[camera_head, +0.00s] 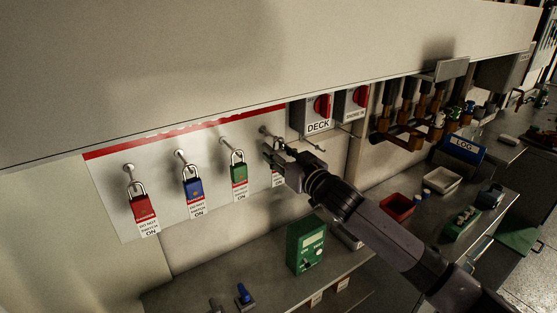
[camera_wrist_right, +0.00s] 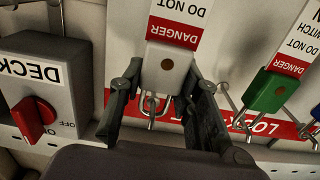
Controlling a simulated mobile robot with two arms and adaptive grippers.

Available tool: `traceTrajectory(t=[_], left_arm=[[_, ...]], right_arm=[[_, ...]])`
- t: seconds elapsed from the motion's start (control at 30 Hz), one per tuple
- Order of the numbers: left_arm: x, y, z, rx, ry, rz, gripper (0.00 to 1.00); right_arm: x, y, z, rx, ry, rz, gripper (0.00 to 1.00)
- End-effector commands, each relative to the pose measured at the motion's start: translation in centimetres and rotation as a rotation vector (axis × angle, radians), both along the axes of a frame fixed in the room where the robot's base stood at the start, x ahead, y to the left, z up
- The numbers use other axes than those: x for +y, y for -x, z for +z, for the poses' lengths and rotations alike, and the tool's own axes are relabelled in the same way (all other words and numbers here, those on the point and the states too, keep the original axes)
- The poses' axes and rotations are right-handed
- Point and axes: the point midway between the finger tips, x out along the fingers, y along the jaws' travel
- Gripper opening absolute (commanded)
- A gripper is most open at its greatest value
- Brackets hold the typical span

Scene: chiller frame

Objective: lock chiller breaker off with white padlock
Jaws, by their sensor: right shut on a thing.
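My right gripper (camera_head: 281,155) is at the right end of the white lock board. In the right wrist view, which is upside down, the gripper (camera_wrist_right: 163,88) is shut on the white padlock (camera_wrist_right: 166,66), with one finger on each side of its body. The padlock has a red and white DANGER tag. Its shackle is by a peg on the board; I cannot tell whether it still hangs there. In the head view, the gripper mostly hides the padlock. A DECK breaker (camera_head: 313,115) with a red knob is just right of the gripper. I cannot read a chiller label. My left gripper is not in view.
Red (camera_head: 143,208), blue (camera_head: 193,185) and green (camera_head: 239,174) padlocks hang on the board (camera_head: 112,185) to the left. Another red-knob breaker (camera_head: 355,103) is beside DECK. Pipes and valves (camera_head: 410,130) stick out farther right. A bench below holds a green box (camera_head: 306,245) and a red tray (camera_head: 397,207).

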Motion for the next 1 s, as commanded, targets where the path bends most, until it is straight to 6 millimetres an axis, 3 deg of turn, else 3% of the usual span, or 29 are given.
traceTrajectory(t=[0.17, 0.5, 0.7, 1.0], left_arm=[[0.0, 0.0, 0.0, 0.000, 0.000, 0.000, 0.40], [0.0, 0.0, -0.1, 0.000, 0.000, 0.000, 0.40], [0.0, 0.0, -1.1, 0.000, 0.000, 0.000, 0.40], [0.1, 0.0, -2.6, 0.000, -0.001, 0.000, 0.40]], right_arm=[[0.0, 0.0, 0.0, 0.000, 0.000, 0.000, 0.00], [0.0, 0.0, 0.3, -0.003, -0.001, 0.000, 0.00], [0.0, 0.0, 1.7, -0.006, -0.003, 0.001, 0.00], [-2.8, 4.0, 1.2, -0.003, -0.001, 0.001, 0.00]])
